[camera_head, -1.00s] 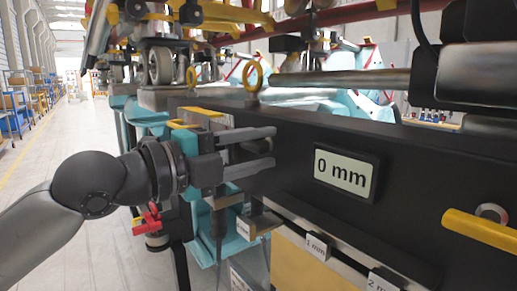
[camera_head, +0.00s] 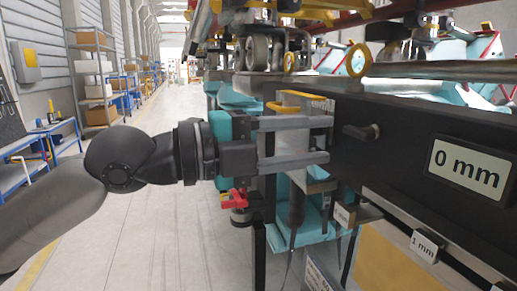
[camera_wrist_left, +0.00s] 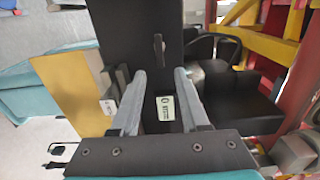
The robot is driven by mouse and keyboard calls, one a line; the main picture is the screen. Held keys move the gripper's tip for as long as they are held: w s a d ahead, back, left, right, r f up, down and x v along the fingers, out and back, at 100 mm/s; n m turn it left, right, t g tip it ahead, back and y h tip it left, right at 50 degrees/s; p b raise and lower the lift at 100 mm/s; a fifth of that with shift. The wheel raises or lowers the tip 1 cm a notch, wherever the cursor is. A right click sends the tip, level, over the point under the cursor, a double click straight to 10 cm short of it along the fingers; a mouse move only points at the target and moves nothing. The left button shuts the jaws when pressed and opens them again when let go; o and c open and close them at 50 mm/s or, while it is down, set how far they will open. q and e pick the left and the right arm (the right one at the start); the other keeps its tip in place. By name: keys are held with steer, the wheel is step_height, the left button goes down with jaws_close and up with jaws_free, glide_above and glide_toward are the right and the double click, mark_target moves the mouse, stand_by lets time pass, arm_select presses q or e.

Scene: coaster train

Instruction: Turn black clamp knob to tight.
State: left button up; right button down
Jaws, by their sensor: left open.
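The black clamp knob (camera_head: 362,132) is a small lever-shaped handle on the side of the long black beam (camera_head: 400,155). In the head view its bar lies roughly level. In the left wrist view the knob (camera_wrist_left: 158,48) stands upright in the picture, beyond the fingertips and in line with the gap between them. My left gripper (camera_head: 329,140) is open and empty, its fingers pointing at the beam. Its tips are a little left of the knob and apart from it. I cannot read any tight mark by the knob. My right gripper is not in view.
A display (camera_head: 470,168) on the beam reads 0 mm. Below hang a "1 mm" tag (camera_head: 425,246) and a yellow panel (camera_head: 385,265). A red-handled clamp (camera_head: 234,199) is under my left wrist. A yellow ring (camera_head: 357,60) stands above the beam. The aisle floor at left is clear.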

arm_select(q)
steer(key=b+v, duration=0.1)
steer(key=v, duration=0.5)
steer(key=shift+a, duration=0.4)
steer(key=shift+s, duration=0.1)
